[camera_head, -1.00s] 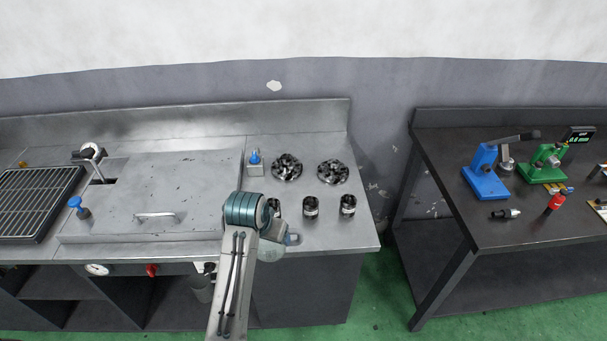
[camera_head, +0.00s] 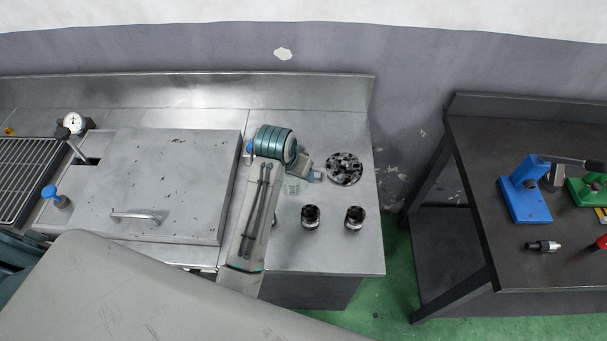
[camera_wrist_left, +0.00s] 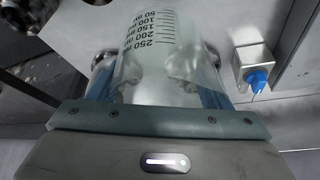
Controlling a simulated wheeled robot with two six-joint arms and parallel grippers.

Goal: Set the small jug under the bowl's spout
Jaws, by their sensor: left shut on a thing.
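A clear small jug (camera_wrist_left: 152,55) with printed volume marks fills the middle of the left wrist view. My left gripper (camera_wrist_left: 155,85) is shut on it, with blue pads at both sides. In the head view the left gripper (camera_head: 308,178) is over the right part of the steel bench, and the jug (camera_head: 292,187) shows faintly beside it. Whether the jug touches the bench is unclear. I cannot make out a bowl or spout; my grey arm link covers the bench's lower front left. My right gripper is not in view.
Two metal cylinders (camera_head: 310,217) (camera_head: 354,218) and a dark round part (camera_head: 344,169) stand on the steel bench (camera_head: 335,255). A blue-knobbed block (camera_wrist_left: 254,70) is close right of the jug. A lid (camera_head: 185,185) lies left. A dark table (camera_head: 480,140) stands right, across a gap.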

